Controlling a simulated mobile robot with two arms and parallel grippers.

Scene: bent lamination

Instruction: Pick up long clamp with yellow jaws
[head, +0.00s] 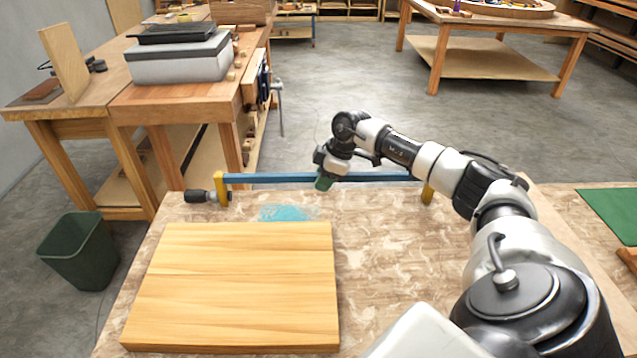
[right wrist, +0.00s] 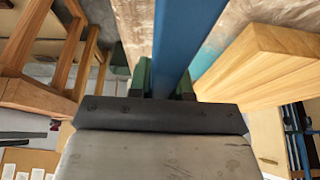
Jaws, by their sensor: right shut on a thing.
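The long clamp has a blue bar (head: 275,178), yellow jaws (head: 221,190) and a dark handle at its left end. It spans the far edge of the near table, and its right yellow jaw (head: 427,193) shows partly behind my right arm. My right gripper (head: 323,182) is shut on the bar near its middle. In the right wrist view, the blue bar (right wrist: 185,45) runs between the green fingers of my right gripper (right wrist: 165,80). I cannot tell whether the clamp touches the table. My left gripper is not in view.
A light wooden board (head: 235,285) lies on the near table (head: 390,270), with a blue patch (head: 285,213) beyond it. A workbench (head: 180,105) stands behind at the left, and a green bin (head: 80,250) stands on the floor. The tabletop right of the board is clear.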

